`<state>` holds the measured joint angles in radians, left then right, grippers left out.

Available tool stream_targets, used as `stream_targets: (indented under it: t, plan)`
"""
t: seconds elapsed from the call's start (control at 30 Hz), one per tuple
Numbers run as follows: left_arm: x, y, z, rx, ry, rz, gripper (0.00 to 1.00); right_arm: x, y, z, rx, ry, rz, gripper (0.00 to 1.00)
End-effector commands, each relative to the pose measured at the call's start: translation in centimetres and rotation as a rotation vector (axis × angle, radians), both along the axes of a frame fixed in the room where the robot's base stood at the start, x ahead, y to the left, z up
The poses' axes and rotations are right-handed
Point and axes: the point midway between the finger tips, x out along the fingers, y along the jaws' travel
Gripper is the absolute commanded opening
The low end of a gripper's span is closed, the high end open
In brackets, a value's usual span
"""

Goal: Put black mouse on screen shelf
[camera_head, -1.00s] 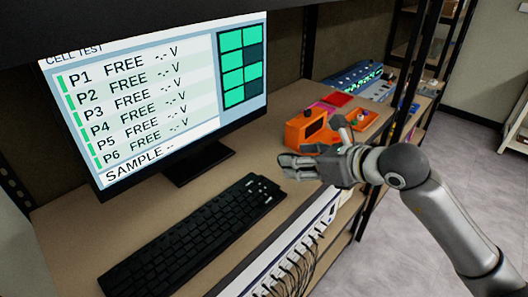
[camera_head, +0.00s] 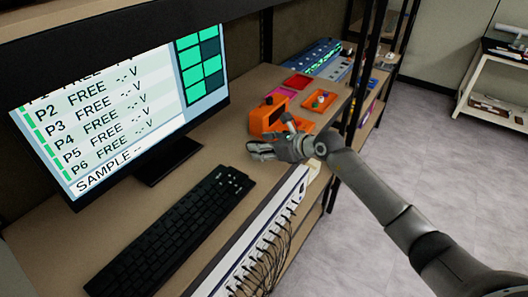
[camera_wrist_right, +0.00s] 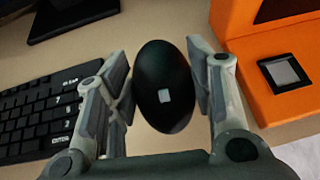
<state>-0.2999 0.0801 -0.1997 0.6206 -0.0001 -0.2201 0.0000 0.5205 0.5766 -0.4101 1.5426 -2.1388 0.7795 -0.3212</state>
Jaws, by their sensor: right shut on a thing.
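The black mouse (camera_wrist_right: 163,85) is a dark oval with a small light square on top, seen in the right wrist view between the two fingers of my right gripper (camera_wrist_right: 158,65). The gripper is shut on it. In the head view my right gripper (camera_head: 262,152) is over the screen shelf (camera_head: 205,158), to the right of the monitor (camera_head: 125,115) and just in front of the orange device (camera_head: 268,115). The mouse cannot be made out there, and I cannot tell whether it touches the shelf. My left gripper is not in view.
A black keyboard (camera_head: 175,230) lies in front of the monitor, left of my right gripper. Red and orange trays (camera_head: 320,100) and a blue device (camera_head: 312,57) stand farther back. A cabled white strip (camera_head: 265,232) runs below the shelf's front edge. Bare shelf shows between keyboard and monitor.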

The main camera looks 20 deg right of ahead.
Motion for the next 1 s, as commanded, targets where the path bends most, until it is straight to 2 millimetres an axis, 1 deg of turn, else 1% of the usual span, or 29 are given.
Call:
stream_targets:
  t: [0.03, 0.1, 0.23, 0.33, 0.53, 0.63, 0.67, 0.8, 0.83, 1.0]
  plan:
    - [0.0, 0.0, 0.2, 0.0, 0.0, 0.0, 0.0, 0.3, -0.1, -0.3, 0.001, 0.002, -0.002, 0.24]
    - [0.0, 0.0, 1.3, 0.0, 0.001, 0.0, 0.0, 0.2, -0.1, -1.2, 0.003, 0.007, -0.001, 0.24]
    - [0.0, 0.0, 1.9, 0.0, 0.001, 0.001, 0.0, 0.3, -0.1, -2.9, 0.002, 0.004, -0.002, 0.24]
    - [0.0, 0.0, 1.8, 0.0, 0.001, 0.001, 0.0, 0.3, -0.1, -3.3, 0.001, -0.001, -0.001, 0.24]
    - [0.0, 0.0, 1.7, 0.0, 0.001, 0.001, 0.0, 0.3, -0.1, -3.4, 0.0, 0.0, -0.001, 0.24]
    - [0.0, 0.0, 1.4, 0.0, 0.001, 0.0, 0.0, 0.3, -0.1, -3.8, 0.0, 0.0, -0.001, 0.24]
    - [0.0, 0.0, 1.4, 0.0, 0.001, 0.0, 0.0, 0.3, -0.1, -3.8, -0.001, 0.001, -0.001, 0.5]
    - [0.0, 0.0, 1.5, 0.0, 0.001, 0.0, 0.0, 0.3, -0.1, -3.7, -0.001, 0.001, 0.0, 0.68]
    - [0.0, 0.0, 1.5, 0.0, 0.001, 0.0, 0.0, 0.3, -0.1, -3.7, -0.001, 0.001, 0.0, 0.7]
    - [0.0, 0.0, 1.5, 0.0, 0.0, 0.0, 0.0, 0.3, -0.1, -3.7, -0.001, 0.001, 0.0, 0.7]
